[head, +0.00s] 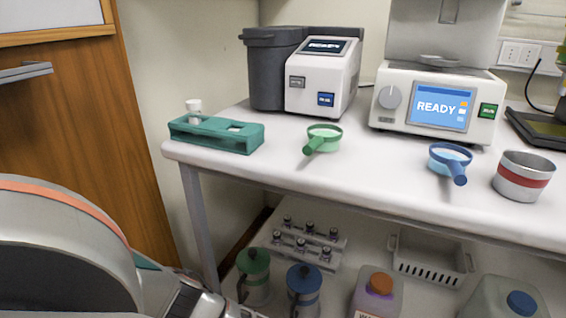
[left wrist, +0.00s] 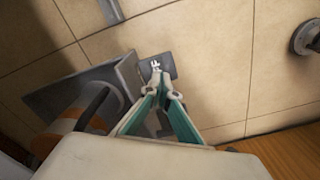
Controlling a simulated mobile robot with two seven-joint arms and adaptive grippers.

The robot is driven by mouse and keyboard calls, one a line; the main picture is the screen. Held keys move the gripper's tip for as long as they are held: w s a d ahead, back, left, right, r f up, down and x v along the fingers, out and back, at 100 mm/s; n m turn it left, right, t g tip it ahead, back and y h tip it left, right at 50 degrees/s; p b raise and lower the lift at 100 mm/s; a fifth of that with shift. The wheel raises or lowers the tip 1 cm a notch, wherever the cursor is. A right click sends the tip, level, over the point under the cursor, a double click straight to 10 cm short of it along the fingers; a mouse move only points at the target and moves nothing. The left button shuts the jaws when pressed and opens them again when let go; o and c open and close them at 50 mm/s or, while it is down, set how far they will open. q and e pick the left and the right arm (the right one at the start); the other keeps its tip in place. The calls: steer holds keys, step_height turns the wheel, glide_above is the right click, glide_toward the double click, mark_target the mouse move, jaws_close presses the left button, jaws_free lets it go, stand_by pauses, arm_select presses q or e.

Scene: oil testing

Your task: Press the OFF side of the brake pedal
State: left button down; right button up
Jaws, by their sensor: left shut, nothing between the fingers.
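The brake pedal (left wrist: 167,61) shows in the left wrist view as a small dark plate near the floor, with partly covered white lettering that looks like the end of OFF. My left gripper (left wrist: 160,80) has teal and pale fingers whose tips are together, with nothing between them. The tips overlap the lower part of the lettered plate in the picture; I cannot tell whether they touch it. The fingers hide part of the pedal. In the head view my left arm comes in at lower left, and its fingertips are out of sight. My right gripper is in neither view.
Tiled floor (left wrist: 220,55) surrounds the pedal, with a grey angular block (left wrist: 75,95) beside it. The white bench (head: 390,165) holds a READY machine (head: 438,105), a smaller tester (head: 320,80), a teal rack (head: 215,134), and green (head: 324,138) and blue (head: 450,159) handled cups.

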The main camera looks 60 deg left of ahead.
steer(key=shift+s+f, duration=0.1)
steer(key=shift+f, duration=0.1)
arm_select(q)
steer(key=shift+w+r, duration=0.1)
steer(key=shift+r, duration=0.05)
steer(key=shift+w+r+p, duration=0.2)
steer(key=shift+r+p, duration=0.85)
steer(key=shift+r, duration=0.15)
steer(key=shift+r+p, duration=0.3)
steer(key=r+p, duration=0.3)
steer(key=shift+s+r, duration=0.3)
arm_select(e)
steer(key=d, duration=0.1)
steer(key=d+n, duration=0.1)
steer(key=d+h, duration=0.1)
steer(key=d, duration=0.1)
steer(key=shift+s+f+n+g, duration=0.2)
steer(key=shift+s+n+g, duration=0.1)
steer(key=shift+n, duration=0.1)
